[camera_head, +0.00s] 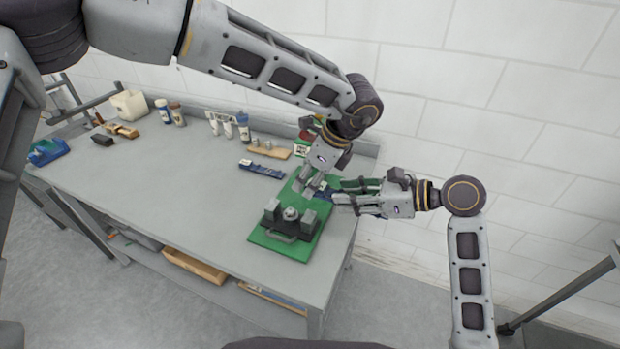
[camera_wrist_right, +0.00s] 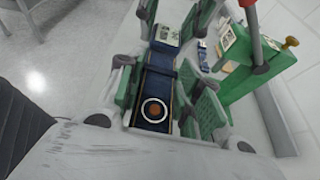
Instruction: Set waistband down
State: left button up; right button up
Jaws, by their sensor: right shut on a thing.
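The waistband (camera_wrist_right: 157,85) is a dark blue strap with a round ringed button at its near end and a pale patch at its far end. It lies between the green-padded fingers of my right gripper (camera_wrist_right: 170,95), which is shut on it. In the head view my right gripper (camera_head: 342,194) is at the right end of the table, over the green board, and a bit of blue shows by its fingertips. My left gripper (camera_head: 307,184) points down close beside it, above the board. Whether its fingers are open or shut is unclear.
The green board (camera_head: 262,238) carries a dark and grey fixture (camera_head: 290,217) at the front. A blue strip (camera_head: 262,169) lies left of the board. Small bottles (camera_head: 171,113), a wooden block (camera_head: 270,149) and a blue tray (camera_head: 48,151) stand along the back and left. The table's (camera_head: 170,190) middle is clear.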

pick_arm(q)
jog(key=c, duration=0.5)
pick_arm(e)
jog(key=o, duration=1.1)
jog(key=shift+o, duration=0.2)
jog(key=shift+d, duration=0.2)
jog(key=v, duration=1.1)
jog(key=shift+s+d, duration=0.2)
jog(key=shift+d, duration=0.05)
jog(key=shift+r, duration=0.15)
